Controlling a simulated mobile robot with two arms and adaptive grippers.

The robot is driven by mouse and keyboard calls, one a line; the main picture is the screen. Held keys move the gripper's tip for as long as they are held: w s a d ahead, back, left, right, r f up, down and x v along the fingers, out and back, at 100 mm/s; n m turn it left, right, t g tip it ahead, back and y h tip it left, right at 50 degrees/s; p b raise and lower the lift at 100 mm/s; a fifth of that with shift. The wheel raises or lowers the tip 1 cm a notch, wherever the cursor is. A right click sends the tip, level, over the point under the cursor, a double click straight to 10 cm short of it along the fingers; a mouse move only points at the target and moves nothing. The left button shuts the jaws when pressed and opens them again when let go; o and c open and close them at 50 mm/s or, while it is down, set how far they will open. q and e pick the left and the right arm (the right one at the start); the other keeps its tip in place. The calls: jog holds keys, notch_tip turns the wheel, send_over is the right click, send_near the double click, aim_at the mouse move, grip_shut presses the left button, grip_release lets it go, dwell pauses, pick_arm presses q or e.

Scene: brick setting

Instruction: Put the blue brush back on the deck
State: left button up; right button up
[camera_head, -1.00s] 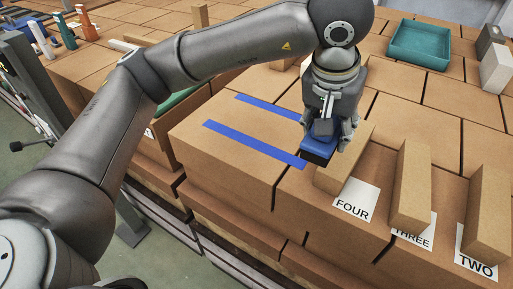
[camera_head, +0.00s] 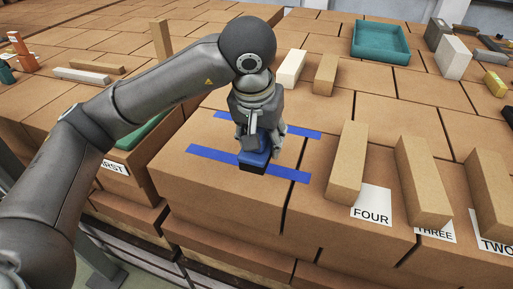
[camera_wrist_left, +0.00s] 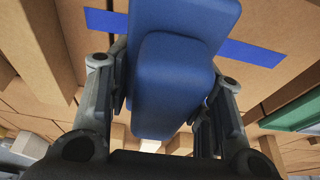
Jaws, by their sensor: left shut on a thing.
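The blue brush (camera_head: 253,159) has a blue body with a dark underside. My left gripper (camera_head: 258,140) is shut on it and holds it between the two blue tape strips, partly over the nearer strip (camera_head: 212,155). The brush (camera_wrist_left: 172,80) fills the middle of the left wrist view, with a finger on each side. I cannot tell whether its underside touches the brick deck (camera_head: 215,195). The farther tape strip (camera_head: 305,132) is partly hidden by the gripper. My right gripper is not in view.
Tall bricks stand at right by paper labels FOUR (camera_head: 371,204), THREE (camera_head: 436,232) and TWO (camera_head: 494,245). A teal tray (camera_head: 381,43) sits at the back. A cream block (camera_head: 291,68) and a brown block (camera_head: 325,75) stand behind the gripper. The deck left of the brush is clear.

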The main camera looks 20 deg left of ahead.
pick_arm(q)
jog(key=w+f, duration=0.1)
jog(key=a+f, duration=0.1)
jog(key=w+f+p, duration=0.1)
jog(key=f, duration=0.1)
jog(key=shift+w+a, duration=0.3)
jog(key=shift+a, duration=0.05)
jog(key=p+x, duration=0.2)
jog(key=shift+a+f, duration=0.2)
jog(key=shift+f, duration=0.8)
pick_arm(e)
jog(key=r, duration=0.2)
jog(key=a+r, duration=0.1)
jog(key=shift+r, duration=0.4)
pick_arm(q)
jog(key=shift+f, duration=0.3)
jog(key=o, duration=1)
jog(key=shift+r, duration=0.1)
jog(key=shift+c, duration=0.2)
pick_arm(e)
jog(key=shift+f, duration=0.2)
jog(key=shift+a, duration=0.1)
